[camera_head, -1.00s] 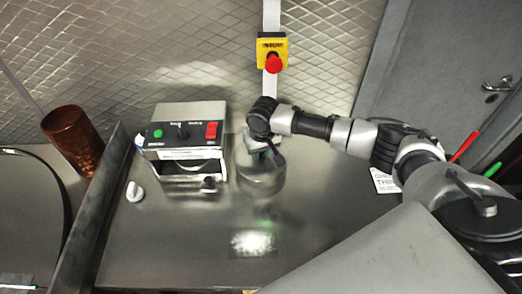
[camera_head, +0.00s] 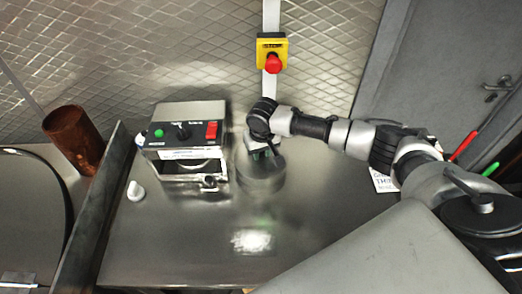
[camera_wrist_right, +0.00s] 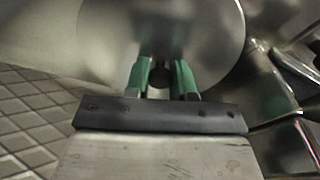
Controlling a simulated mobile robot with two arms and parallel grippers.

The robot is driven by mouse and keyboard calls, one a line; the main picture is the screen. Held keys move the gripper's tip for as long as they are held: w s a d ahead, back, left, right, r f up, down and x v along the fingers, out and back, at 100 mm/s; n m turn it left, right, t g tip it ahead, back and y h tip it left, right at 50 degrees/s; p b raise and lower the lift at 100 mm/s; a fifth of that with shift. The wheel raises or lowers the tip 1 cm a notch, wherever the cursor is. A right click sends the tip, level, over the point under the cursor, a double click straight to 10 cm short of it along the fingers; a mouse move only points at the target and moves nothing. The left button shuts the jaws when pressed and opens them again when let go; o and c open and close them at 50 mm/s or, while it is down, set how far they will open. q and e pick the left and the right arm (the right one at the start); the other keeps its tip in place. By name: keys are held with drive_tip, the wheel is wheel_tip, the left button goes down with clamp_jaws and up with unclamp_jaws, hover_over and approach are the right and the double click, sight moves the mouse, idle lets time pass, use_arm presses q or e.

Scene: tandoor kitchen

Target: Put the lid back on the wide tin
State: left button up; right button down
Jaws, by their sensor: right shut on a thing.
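My right gripper (camera_head: 262,150) points down over the wide tin (camera_head: 260,183), a round shiny metal tin on the steel counter right of the control box. It also shows in the right wrist view (camera_wrist_right: 159,78), where its green fingertips are shut on the dark knob of the lid (camera_wrist_right: 205,40). The lid is a round, shiny metal disc below the fingers. In the head view the lid is at the top of the tin, partly hidden by the gripper. I cannot tell whether it touches the rim. My left gripper is not in view.
A control box (camera_head: 183,140) with green and red buttons stands close left of the tin. A small white object (camera_head: 135,191) lies left of it. A copper cup (camera_head: 74,139) stands beyond the metal divider. The counter in front of the tin is clear.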

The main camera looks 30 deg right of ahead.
drive_tip(key=shift+p, duration=0.45)
idle(0.5)
drive_tip(key=shift+c, duration=1.9)
unclamp_jaws()
drive_tip(key=shift+r, duration=0.1)
wheel_tip(320, 180, up, 5)
drive_tip(key=p, duration=0.5)
drive_tip(key=shift+p, duration=0.3)
drive_tip(key=shift+r+p, duration=0.55)
drive_tip(key=shift+r, duration=0.4)
drive_tip(key=shift+c, duration=0.2)
clamp_jaws()
